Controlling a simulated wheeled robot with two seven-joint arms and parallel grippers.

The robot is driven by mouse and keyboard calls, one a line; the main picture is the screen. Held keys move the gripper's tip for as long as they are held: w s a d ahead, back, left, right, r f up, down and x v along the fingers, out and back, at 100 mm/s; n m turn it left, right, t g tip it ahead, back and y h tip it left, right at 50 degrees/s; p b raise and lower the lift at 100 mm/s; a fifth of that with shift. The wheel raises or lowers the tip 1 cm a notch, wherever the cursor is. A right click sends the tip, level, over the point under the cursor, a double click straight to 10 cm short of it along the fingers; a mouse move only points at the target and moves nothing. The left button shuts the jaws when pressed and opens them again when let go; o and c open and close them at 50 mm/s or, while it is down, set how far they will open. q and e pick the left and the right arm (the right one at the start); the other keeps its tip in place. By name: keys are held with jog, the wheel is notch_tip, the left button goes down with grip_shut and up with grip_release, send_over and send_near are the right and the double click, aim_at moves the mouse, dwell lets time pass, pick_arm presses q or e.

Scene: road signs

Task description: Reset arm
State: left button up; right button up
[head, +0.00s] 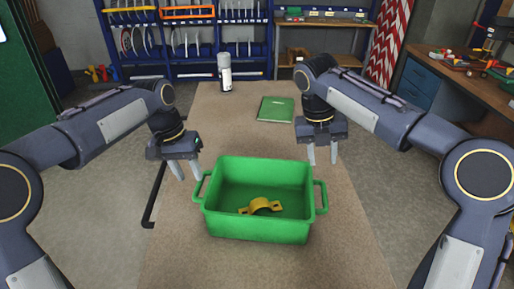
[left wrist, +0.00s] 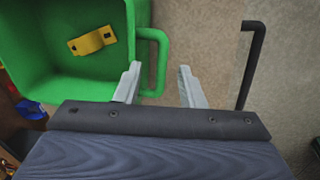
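My left gripper (head: 183,170) is open and empty, above the table's left side, beside the left handle of the green crate. In the left wrist view its two fingers (left wrist: 158,86) are spread apart with nothing between them, and the crate's handle is just beyond the left finger. My right gripper (head: 322,154) hangs behind the crate's right rear corner. Its fingers are apart and hold nothing.
A green crate (head: 258,228) stands on the table (head: 345,235) with a yellow bracket (head: 260,206) inside. A green book (head: 276,109) and a bottle (head: 224,73) are farther back. A black bar (head: 154,195) runs along the left edge. The front is clear.

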dwell(0.3)
